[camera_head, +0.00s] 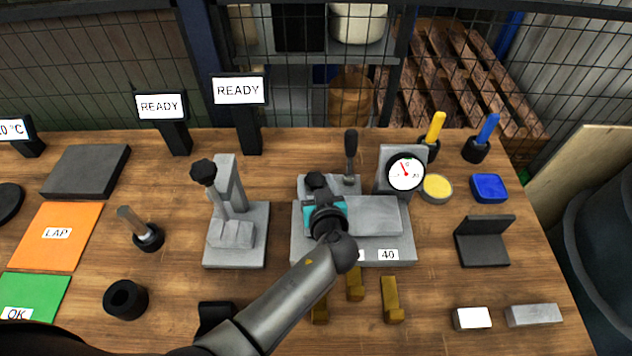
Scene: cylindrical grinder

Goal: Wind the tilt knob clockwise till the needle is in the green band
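The grey grinder fixture (380,220) stands on the bench in the middle, with a plate reading "40" on its front. My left arm comes in from the lower left, and its dark gripper (328,218) is over the left part of the fixture. Its fingers are hidden by the wrist, so I cannot see whether they grip anything. A dark round knob (316,181) shows just behind it, and a teal patch (339,209) shows beside it. A round white dial (405,173) stands at the fixture's back right; its red needle points up and left.
A second grey fixture (235,235) with a black-knobbed lever stands left of the gripper. A black-handled lever (351,155) rises behind it. Brass pieces (392,300) lie in front. A yellow tin (436,188) sits right of the dial.

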